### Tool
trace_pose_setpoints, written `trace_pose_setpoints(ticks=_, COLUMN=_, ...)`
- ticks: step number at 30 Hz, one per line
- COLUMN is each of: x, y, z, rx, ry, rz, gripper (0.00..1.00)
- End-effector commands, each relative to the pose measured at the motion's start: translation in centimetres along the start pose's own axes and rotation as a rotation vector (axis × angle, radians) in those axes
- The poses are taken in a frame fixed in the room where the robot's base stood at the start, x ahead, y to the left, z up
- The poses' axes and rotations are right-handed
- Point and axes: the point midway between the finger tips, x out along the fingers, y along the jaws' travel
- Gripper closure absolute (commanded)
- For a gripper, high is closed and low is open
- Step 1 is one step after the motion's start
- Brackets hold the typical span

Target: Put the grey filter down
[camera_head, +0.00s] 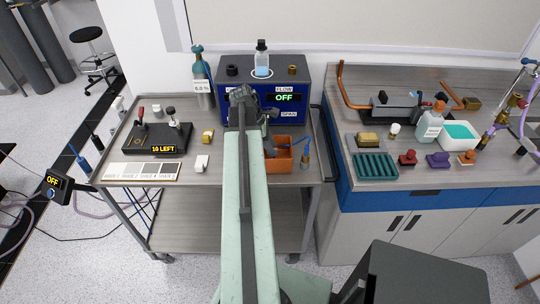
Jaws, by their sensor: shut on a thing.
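My gripper (267,134) is in front of the blue OFF-display unit (292,118), at the end of my pale green arm, which hides part of it. It is shut on a small dark grey thing (269,149), seemingly the grey filter. This is over or at the left part of the orange bin (285,166) on the metal cart. My arm and gripper cover much of it, so I cannot tell whether it touches the bin.
Right, a bench holds a green rack (375,167) and a white tub (459,136).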

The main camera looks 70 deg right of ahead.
Motion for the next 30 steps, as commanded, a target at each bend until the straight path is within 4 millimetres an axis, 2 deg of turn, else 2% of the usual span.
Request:
trace_pose_setpoints(ticks=1, x=1.4, y=0.0, z=-0.6, rx=0.0, ry=0.0, rz=0.0, gripper=1.0)
trace_pose_setpoints(ticks=8, x=0.9, y=0.0, z=-0.4, rx=-0.001, ry=0.0, rz=0.0, gripper=1.0)
trace_pose_setpoints(ticks=12, x=1.4, y=0.0, z=-0.6, rx=-0.001, ry=0.0, rz=0.0, gripper=1.0)
trace_pose_setpoints(ticks=13, x=1.3, y=0.0, z=-0.6, rx=-0.001, ry=0.0, rz=0.0, gripper=0.59)
trace_pose_setpoints(ticks=15, x=1.2, y=0.0, z=-0.6, rx=-0.001, ry=0.0, rz=0.0, gripper=0.43)
trace_pose_setpoints(ticks=25, x=1.1, y=0.0, z=-0.5, rx=-0.001, ry=0.0, rz=0.001, gripper=0.43)
trace_pose_setpoints(ticks=30, x=-0.4, y=0.0, z=-0.3, rx=-0.002, ry=0.0, rz=0.001, gripper=0.43)
